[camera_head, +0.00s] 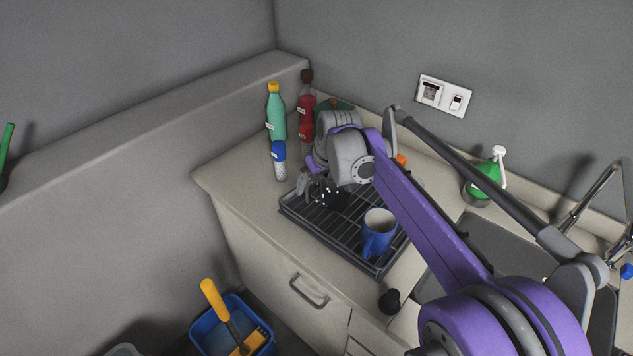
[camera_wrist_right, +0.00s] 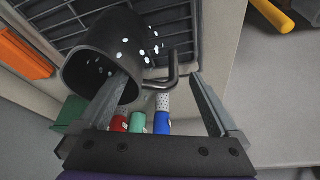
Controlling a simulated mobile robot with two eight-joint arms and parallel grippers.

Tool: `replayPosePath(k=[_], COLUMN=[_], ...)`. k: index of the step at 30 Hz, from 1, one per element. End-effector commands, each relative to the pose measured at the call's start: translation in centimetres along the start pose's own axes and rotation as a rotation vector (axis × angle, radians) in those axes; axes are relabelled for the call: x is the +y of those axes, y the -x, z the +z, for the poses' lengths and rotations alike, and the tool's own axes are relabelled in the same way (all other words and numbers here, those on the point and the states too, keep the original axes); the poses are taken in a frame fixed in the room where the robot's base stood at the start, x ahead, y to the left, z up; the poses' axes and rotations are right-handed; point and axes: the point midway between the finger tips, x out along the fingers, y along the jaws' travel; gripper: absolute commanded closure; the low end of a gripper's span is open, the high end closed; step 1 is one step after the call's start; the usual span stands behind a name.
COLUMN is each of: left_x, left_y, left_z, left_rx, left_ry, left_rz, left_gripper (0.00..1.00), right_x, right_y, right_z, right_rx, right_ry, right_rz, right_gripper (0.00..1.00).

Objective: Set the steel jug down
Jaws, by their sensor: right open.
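A dark vessel with white spots and a side handle (camera_head: 331,196) sits on the black dish rack (camera_head: 289,213), at its far left part. I see no plainly steel-coloured jug; this is the only jug-like thing at my gripper. In the right wrist view the dark vessel (camera_wrist_right: 112,45) shows its open mouth toward the camera. My right gripper (camera_wrist_right: 162,82) is open. One finger overlaps the mouth, the other is beyond the handle, and the handle lies between them. Whether the fingers touch it I cannot tell. My right arm hides part of the rack. The left gripper is not in view.
A blue mug (camera_head: 377,240) stands on the rack. Behind are a teal bottle (camera_head: 276,115), a red bottle (camera_head: 306,105) and a blue-capped shaker (camera_head: 280,165). A green bottle (camera_head: 487,178) stands near the sink. A blue bucket (camera_head: 215,335) is on the floor.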

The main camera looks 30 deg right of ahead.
Motion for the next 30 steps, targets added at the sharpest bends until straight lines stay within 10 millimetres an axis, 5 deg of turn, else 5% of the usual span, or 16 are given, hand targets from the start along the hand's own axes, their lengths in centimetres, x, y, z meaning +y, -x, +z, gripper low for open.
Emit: replayPosePath(k=[18, 30], left_x=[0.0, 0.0], left_y=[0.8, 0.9], left_z=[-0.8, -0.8], left_rx=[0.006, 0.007], left_ry=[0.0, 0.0], left_rz=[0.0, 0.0], left_gripper=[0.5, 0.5], right_x=[0.0, 0.0], right_y=[11.2, 12.2], right_z=[-0.1, -0.1], right_rx=[0.001, 0.0], right_ry=[-0.001, 0.0], right_rz=[0.0, 0.0], right_gripper=[0.03, 0.03])
